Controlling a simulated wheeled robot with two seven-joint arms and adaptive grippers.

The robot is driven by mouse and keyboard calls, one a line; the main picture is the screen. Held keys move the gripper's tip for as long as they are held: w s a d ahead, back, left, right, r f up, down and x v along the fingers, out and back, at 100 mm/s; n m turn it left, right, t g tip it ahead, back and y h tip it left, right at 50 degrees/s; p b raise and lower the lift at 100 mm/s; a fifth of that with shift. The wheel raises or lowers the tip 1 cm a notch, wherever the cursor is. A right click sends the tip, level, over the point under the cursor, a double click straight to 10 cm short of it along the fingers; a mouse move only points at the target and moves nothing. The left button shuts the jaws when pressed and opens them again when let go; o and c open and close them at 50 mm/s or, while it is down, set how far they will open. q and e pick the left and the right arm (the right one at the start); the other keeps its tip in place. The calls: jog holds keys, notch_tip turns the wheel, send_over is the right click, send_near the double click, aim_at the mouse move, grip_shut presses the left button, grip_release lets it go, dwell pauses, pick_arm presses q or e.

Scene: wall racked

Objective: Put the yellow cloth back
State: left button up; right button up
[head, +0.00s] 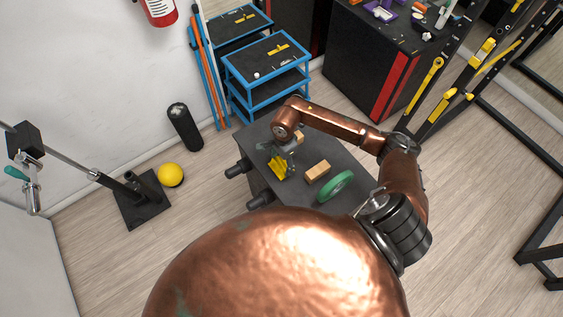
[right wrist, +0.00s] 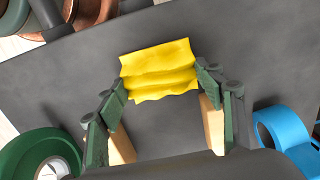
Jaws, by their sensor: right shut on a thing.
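The yellow cloth (head: 278,167) is a small, wavy folded piece over the dark grey bench top (head: 345,160). My right gripper (head: 284,157) reaches over the bench from the right and is shut on the cloth. In the right wrist view the cloth (right wrist: 158,68) spans between the green-padded fingertips of the gripper (right wrist: 160,88). I cannot tell whether the cloth touches the bench or hangs just above it. My left gripper is not in view.
A wooden block (head: 318,171) and a green disc (head: 336,185) are on the bench near the gripper. A blue ring (right wrist: 288,135) shows in the right wrist view. A blue-framed shelf cart (head: 268,62) stands behind; a yellow ball (head: 171,175) lies left on the floor.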

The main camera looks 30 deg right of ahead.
jog(key=o, duration=1.3)
jog(key=shift+f, duration=0.1)
jog(key=shift+o, duration=0.2)
notch_tip(320, 180, up, 12)
jog(key=shift+d, duration=0.25)
